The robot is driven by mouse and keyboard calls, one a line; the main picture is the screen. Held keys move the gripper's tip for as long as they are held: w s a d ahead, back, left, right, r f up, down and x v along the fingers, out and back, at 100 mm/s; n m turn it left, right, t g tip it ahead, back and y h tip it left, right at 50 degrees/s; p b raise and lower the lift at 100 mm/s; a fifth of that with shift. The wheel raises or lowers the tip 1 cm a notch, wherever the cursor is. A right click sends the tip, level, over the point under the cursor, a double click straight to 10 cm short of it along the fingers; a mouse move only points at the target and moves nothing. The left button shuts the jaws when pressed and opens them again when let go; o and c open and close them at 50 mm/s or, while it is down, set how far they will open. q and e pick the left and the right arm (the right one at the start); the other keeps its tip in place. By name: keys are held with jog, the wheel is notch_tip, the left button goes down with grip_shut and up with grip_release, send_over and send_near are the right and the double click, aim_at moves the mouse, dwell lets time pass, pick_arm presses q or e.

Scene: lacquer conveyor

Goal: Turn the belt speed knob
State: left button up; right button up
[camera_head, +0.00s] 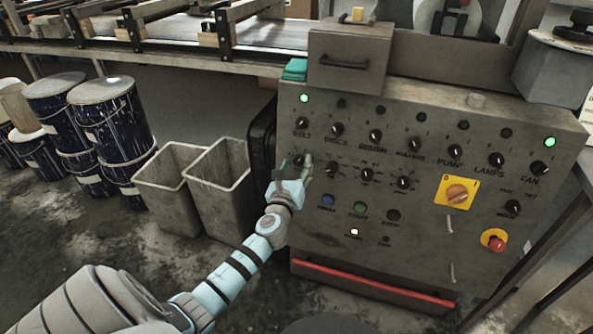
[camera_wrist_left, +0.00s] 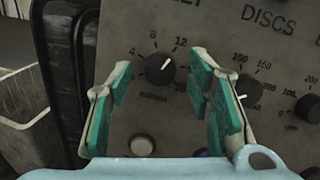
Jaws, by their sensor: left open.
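The belt speed knob (camera_wrist_left: 160,69) is a round black knob with a white pointer line. It sits on the grey control panel (camera_head: 330,235), with a scale marked m/min around it. Its pointer leans up and right, toward the 12. My left gripper (camera_wrist_left: 164,85) is open, with teal-padded fingers on either side of the knob in the wrist view. A gap shows between the knob and each pad, and I see no contact. In the head view my left gripper (camera_head: 294,170) is at the panel's left side and partly covers the knob there.
A second dial (camera_wrist_left: 243,90) is close to the right finger in the wrist view. Other knobs, a yellow rotary switch (camera_head: 457,193) and a red emergency button (camera_head: 495,242) are farther right. Two grey bins (camera_head: 220,185) and blue drums (camera_head: 108,115) stand left of the panel.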

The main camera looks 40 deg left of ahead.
pick_arm(q)
jog(key=shift+w+a, duration=0.1)
jog(key=shift+w, duration=0.15)
jog(key=shift+c, duration=0.2)
grip_shut()
